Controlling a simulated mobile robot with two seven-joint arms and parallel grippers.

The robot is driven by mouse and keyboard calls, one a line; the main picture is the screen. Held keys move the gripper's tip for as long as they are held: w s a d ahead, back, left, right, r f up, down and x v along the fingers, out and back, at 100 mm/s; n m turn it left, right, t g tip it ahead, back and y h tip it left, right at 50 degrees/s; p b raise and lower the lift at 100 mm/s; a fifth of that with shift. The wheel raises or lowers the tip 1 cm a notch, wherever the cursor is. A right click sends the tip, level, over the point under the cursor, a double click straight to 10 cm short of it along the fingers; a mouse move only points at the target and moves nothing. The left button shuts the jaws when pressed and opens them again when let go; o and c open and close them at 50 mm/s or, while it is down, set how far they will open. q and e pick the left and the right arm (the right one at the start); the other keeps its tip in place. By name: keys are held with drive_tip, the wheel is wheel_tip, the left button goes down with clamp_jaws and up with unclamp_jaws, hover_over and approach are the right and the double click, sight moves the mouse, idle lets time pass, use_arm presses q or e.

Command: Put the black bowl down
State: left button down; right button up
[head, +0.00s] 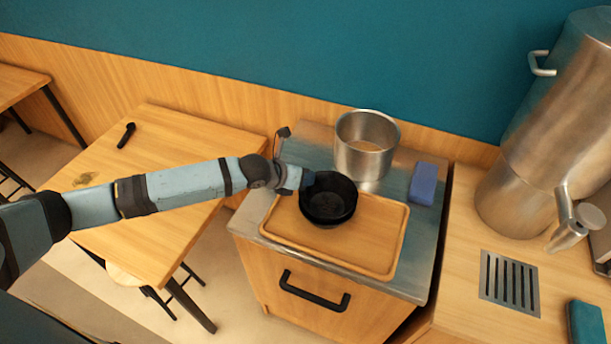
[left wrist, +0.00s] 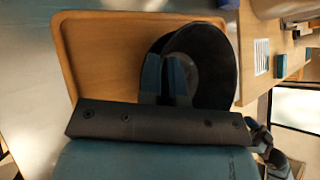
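The black bowl (head: 329,199) is at the left back part of the wooden tray (head: 371,262) on the metal-topped counter. My left gripper (head: 304,181) is at the bowl's left rim in the head view. In the left wrist view, the fingers of my left gripper (left wrist: 166,78) are close together on the rim of the bowl (left wrist: 210,60), with the tray (left wrist: 85,50) beyond. The bowl looks upright in the head view. I cannot tell whether its base touches the tray. My right gripper is not in view.
A metal pot (head: 366,150) stands just behind the bowl. A blue sponge-like block (head: 423,184) lies to its right. A large metal urn (head: 545,130) with a tap stands on the right counter. The tray's front and right parts are clear.

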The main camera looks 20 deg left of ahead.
use_arm(q)
drive_tip(key=shift+f, duration=0.2)
drive_tip(key=c, duration=1.3)
unclamp_jaws()
